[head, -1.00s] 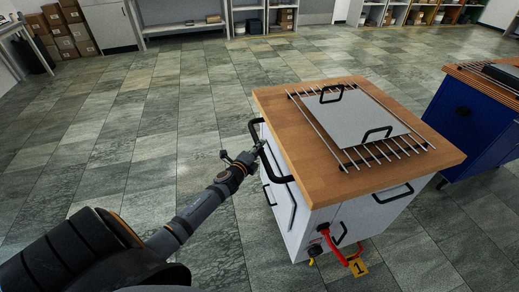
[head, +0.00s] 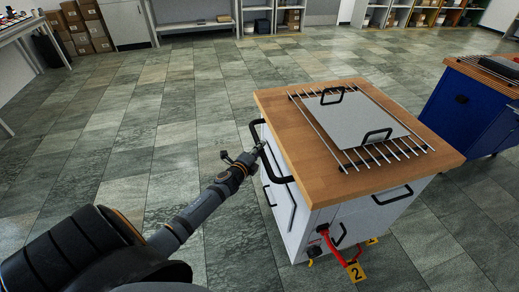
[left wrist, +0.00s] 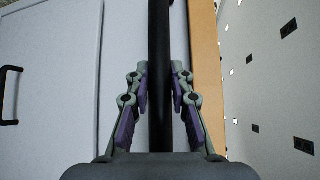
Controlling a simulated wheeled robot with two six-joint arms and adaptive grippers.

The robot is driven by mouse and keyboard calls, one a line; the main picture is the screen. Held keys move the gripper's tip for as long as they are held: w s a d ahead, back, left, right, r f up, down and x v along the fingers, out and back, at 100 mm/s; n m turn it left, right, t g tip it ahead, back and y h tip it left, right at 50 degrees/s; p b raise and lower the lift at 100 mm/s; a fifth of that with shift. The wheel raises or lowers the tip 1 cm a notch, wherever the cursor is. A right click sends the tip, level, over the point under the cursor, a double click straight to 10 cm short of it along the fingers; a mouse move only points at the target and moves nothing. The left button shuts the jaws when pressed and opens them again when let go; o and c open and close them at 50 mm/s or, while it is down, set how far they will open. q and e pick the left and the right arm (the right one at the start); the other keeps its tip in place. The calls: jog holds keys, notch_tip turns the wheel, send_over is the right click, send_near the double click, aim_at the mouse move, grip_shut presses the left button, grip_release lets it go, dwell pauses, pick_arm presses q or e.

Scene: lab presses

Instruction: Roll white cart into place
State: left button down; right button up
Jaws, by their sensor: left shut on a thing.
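The white cart (head: 300,215) has a wooden top (head: 285,115) and stands upright on the tiled floor, right of centre in the head view. A black bar handle (head: 276,178) is on its left side. My left gripper (head: 258,152) is shut on this handle. In the left wrist view the handle (left wrist: 160,50) runs upright between the fingers (left wrist: 160,92), in front of the white cart side (left wrist: 130,70). The cart's wheels are hidden. My right gripper is not in view.
A wire rack (head: 398,150) with a grey plate (head: 350,120) lies on the cart. A red hose (head: 334,248) hangs at its front, near a yellow tag marked 2 (head: 356,272). A blue cart (head: 460,112) stands close at right. The floor at left is clear.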

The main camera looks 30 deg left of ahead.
pick_arm(q)
jog(key=shift+a, duration=0.15)
jog(key=shift+w, duration=0.25)
jog(key=c, duration=1.5)
grip_release()
jog(key=shift+f, duration=0.1)
jog(key=shift+c, duration=0.2)
jog(key=o, duration=0.4)
jog(key=shift+a, duration=0.15)
jog(key=shift+s, duration=0.25)
jog(key=s, duration=0.3)
jog(key=s+d+r, duration=0.1)
jog(key=s, duration=0.7)
jog(key=shift+s+d+r, duration=0.2)
jog(key=shift+r, duration=0.15)
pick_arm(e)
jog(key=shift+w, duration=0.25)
pick_arm(q)
jog(key=shift+a+f, duration=0.1)
jog(key=shift+a, duration=0.05)
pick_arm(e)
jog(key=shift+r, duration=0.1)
